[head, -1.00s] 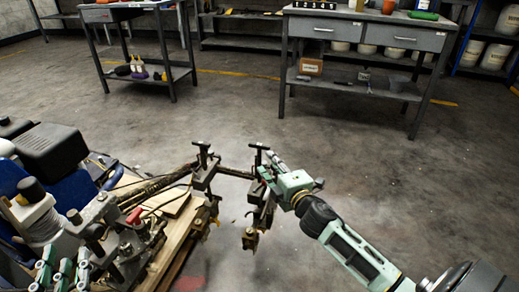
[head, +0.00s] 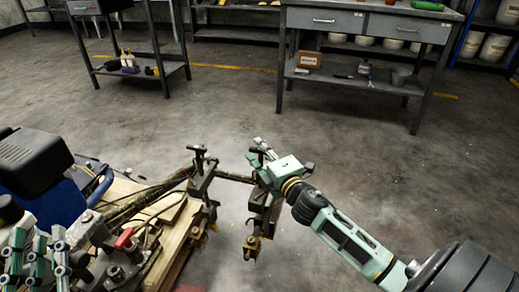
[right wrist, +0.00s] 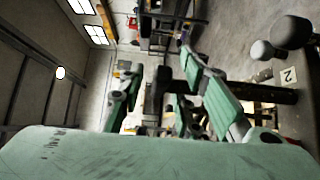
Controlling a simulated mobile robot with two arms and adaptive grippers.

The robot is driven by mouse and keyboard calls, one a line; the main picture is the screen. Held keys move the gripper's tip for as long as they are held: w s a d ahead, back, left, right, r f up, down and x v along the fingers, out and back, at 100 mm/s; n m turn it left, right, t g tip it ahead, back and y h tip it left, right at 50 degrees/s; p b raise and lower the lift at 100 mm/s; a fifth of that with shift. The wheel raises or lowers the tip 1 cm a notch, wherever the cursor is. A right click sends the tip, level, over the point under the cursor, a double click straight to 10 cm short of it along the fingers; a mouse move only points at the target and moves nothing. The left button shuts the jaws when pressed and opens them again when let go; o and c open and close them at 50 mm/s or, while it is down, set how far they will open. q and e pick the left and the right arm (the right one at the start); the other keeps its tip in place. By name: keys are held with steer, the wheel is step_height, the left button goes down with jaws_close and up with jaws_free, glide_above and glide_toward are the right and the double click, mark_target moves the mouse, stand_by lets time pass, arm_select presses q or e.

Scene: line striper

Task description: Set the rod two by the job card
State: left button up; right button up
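The line striper stands at lower left, with a dark engine cover (head: 35,160) and a blue body (head: 62,200). A dark rod (head: 234,177) reaches right from it. The left clamp (head: 200,185) on the rod has a black T-handle (head: 198,151) on top. A second clamp (head: 262,218) hangs further right, its top partly hidden by my right gripper (head: 262,162). In the right wrist view the fingers are spread on either side of a dark upright part (right wrist: 154,98); contact is unclear. My left gripper (head: 38,262) is open and empty at lower left. No job card is identifiable.
A white tag marked 2 (right wrist: 289,75) shows in the right wrist view. A red-handled part (head: 124,238) and wooden boards (head: 165,230) lie by the striper. A grey workbench (head: 370,20) and a smaller table (head: 135,75) stand behind. The floor between is clear.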

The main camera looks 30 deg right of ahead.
steer(key=shift+c, duration=0.4)
jaws_close()
